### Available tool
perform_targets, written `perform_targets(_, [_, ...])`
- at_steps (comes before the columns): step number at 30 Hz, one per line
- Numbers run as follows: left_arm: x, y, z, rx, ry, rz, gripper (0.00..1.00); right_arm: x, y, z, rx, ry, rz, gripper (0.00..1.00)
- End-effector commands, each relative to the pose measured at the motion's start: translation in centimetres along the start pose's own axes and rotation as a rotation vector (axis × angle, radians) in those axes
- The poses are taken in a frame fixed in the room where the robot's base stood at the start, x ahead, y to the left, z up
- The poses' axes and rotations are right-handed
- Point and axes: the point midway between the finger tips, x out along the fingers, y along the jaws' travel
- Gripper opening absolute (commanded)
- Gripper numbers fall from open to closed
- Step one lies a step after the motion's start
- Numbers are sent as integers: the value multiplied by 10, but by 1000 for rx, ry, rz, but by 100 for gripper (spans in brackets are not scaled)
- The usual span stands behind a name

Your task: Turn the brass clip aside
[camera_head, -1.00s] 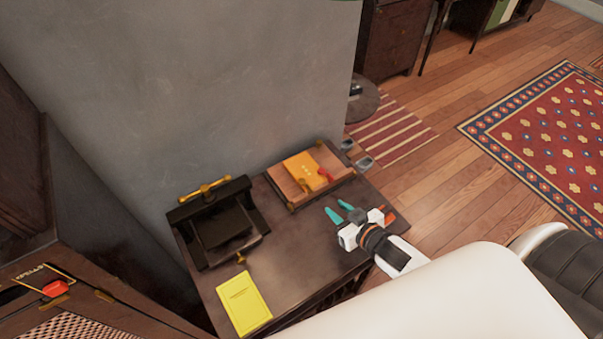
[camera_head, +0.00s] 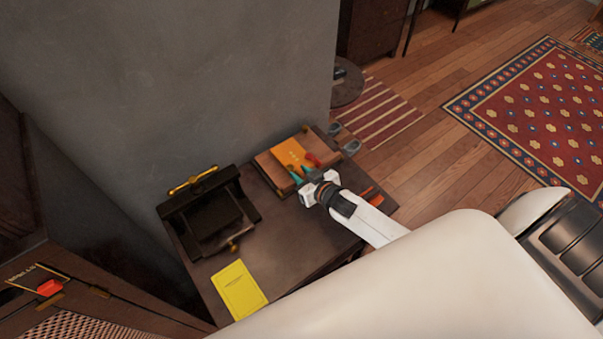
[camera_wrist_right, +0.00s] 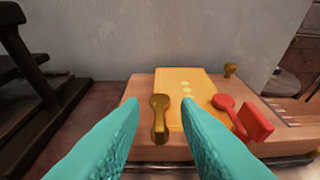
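A brass clip (camera_wrist_right: 159,119) is on a wooden board (camera_wrist_right: 143,88), beside or over the near left edge of an orange booklet (camera_wrist_right: 180,82). In the right wrist view the clip lies lengthwise, pointing toward the camera. My right gripper (camera_wrist_right: 159,106) is open, its teal fingers on either side of the clip with visible gaps. I cannot tell how far the clip is beyond the fingertips. In the head view my right gripper (camera_head: 297,178) is at the board's near edge and hides this clip. My left gripper is not in view.
A red piece (camera_wrist_right: 243,117) lies right of the booklet, and a second brass clip (camera_wrist_right: 230,70) stands at the board's far right corner. A black press (camera_head: 208,214) and a yellow booklet (camera_head: 239,289) sit on the left of the dark table (camera_head: 290,245), whose middle is clear.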

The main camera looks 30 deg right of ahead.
Motion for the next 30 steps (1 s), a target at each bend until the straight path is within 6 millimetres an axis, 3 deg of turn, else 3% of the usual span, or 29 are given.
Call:
perform_targets(8, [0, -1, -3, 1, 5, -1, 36, 1, 0, 0, 0, 0, 0, 27])
perform_targets(13, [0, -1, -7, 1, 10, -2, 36, 1, 0, 0, 0, 0, 0, 0])
perform_targets(30, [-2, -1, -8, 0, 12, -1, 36, 1, -4, 0, -56, 2, 116, 0])
